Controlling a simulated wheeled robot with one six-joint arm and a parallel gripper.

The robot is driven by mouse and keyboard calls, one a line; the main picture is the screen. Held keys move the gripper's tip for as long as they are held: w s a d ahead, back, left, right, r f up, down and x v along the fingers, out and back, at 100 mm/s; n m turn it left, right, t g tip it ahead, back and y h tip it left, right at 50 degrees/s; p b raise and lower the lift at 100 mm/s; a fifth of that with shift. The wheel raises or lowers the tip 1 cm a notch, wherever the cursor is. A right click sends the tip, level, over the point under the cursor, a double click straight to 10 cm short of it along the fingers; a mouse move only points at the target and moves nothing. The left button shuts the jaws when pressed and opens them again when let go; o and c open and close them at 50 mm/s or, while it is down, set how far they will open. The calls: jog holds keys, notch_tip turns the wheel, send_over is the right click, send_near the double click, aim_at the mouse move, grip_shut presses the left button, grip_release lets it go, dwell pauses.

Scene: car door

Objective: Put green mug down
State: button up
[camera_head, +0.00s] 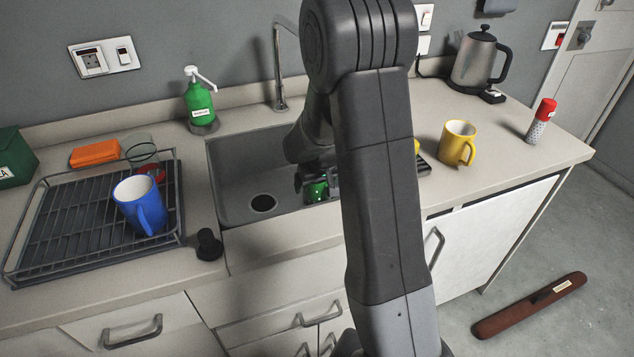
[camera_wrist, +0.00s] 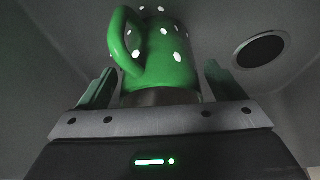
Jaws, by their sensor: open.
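The green mug with white dots (camera_wrist: 165,60) is between the two fingers of my gripper (camera_wrist: 160,85) in the wrist view, its handle at the upper left. The fingers are open on either side of it, and I cannot tell whether either touches it. In the head view, a small green part of the mug (camera_head: 318,192) shows low inside the sink (camera_head: 232,172), right of the drain. My gripper (camera_head: 317,180) is down in the sink around it. My arm hides much of the sink's right side and part of the mug.
A blue mug (camera_head: 140,203) stands on the dish rack (camera_head: 65,235) at left. A yellow mug (camera_head: 457,143), kettle (camera_head: 474,62) and red-topped shaker (camera_head: 540,122) stand on the right counter. A green soap bottle (camera_head: 200,105) and tap (camera_head: 279,85) are behind the sink. A black stopper (camera_head: 209,245) lies in front.

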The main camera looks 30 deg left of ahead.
jog(key=shift+r, duration=0.4)
jog(key=v, duration=1.1)
jog(key=shift+s+d+r+p, duration=0.15)
jog(key=shift+s+r+p, duration=0.05)
jog(key=shift+p, duration=0.1)
